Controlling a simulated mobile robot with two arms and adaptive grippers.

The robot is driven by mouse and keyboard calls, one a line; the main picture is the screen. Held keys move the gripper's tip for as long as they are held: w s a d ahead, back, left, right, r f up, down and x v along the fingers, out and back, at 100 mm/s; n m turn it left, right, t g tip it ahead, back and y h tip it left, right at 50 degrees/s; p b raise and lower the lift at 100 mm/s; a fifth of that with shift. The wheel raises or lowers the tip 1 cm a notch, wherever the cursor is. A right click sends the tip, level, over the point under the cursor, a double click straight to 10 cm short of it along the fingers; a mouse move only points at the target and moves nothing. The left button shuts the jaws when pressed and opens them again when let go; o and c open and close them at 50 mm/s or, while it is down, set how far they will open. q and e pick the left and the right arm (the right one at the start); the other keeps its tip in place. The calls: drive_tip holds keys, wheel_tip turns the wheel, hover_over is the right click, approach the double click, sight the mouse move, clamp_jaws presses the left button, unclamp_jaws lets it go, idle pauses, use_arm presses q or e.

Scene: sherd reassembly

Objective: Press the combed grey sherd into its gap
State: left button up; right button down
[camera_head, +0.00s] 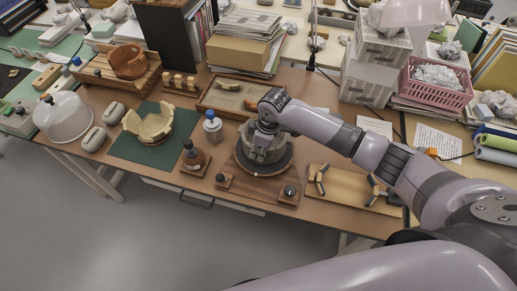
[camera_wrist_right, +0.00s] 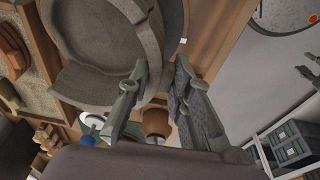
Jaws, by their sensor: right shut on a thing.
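A grey vessel (camera_head: 264,148) stands on a dark round turntable (camera_head: 262,167) near the middle of the bench. My right gripper (camera_head: 266,127) reaches down at its rim from the right. In the right wrist view the vessel (camera_wrist_right: 98,45) fills the upper left, with a stepped, broken-looking edge. The fingers of my right gripper (camera_wrist_right: 156,95) stand beside its wall, shut on the combed grey sherd. The sherd is mostly hidden by the fingers, and I cannot tell whether it touches the gap's edges. My left gripper is not in view.
A cream broken bowl (camera_head: 147,128) sits on a green mat left of the turntable. A brown bottle (camera_head: 193,156) and a blue-capped bottle (camera_head: 213,127) stand between them. A wooden tray (camera_head: 345,185) with small dark-tipped pieces lies right. A shallow tray (camera_head: 222,99) lies behind.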

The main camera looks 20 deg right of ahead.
drive_tip(key=shift+f, duration=0.1)
idle(0.6)
drive_tip(key=shift+f, duration=0.25)
idle(1.1)
drive_tip(key=c, duration=1.4)
unclamp_jaws()
drive_tip(key=shift+o, duration=0.2)
wheel_tip(320, 180, up, 12)
drive_tip(key=s+d, duration=0.1)
drive_tip(key=shift+s+d, duration=0.25)
drive_tip(key=shift+d, duration=0.05)
drive_tip(key=shift+f, duration=0.1)
